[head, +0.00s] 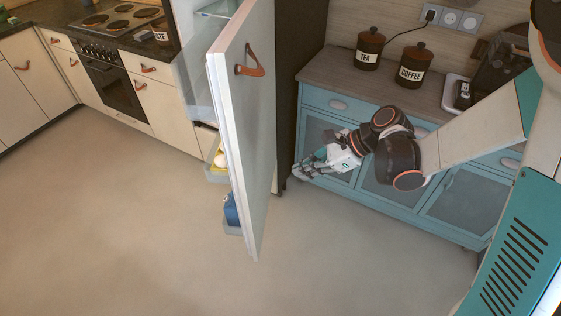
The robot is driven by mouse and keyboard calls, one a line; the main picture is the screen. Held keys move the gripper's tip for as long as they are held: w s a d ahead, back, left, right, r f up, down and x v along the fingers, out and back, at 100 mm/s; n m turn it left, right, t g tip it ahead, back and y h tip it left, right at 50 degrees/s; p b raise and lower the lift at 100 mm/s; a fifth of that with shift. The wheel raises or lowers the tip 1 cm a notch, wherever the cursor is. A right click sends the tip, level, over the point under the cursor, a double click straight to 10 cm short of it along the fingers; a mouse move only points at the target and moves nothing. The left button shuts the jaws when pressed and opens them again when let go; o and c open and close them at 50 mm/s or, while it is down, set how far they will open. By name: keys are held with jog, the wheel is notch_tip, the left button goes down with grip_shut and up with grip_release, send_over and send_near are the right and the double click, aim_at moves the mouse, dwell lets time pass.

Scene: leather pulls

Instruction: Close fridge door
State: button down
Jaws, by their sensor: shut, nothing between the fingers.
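The fridge door (252,130) stands wide open in the head view, seen nearly edge-on, with a brown leather pull (249,62) near its top. Shelves with a blue item (231,209) and a yellow item (218,158) show on the door's inner side, at the left. The fridge body is mostly hidden behind the door. My gripper (300,171) is to the right of the door, apart from it in the picture, with its fingers pointing left toward the door's outer face. It is shut and empty.
A blue cabinet (330,97) stands behind my arm, with a tea jar (369,50) and a coffee jar (414,67) on top. An oven (113,88) and cream cupboards (157,108) line the left. The floor (110,220) at left and front is clear.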

jog(key=b, duration=0.4)
send_near(252, 188)
jog(key=d+f+x, duration=0.1)
jog(key=x, duration=0.3)
jog(key=shift+s+a+r+m, duration=0.15)
jog(key=shift+a+r+m, duration=0.3)
jog(key=shift+a, duration=0.2)
jog(key=shift+a, duration=0.1)
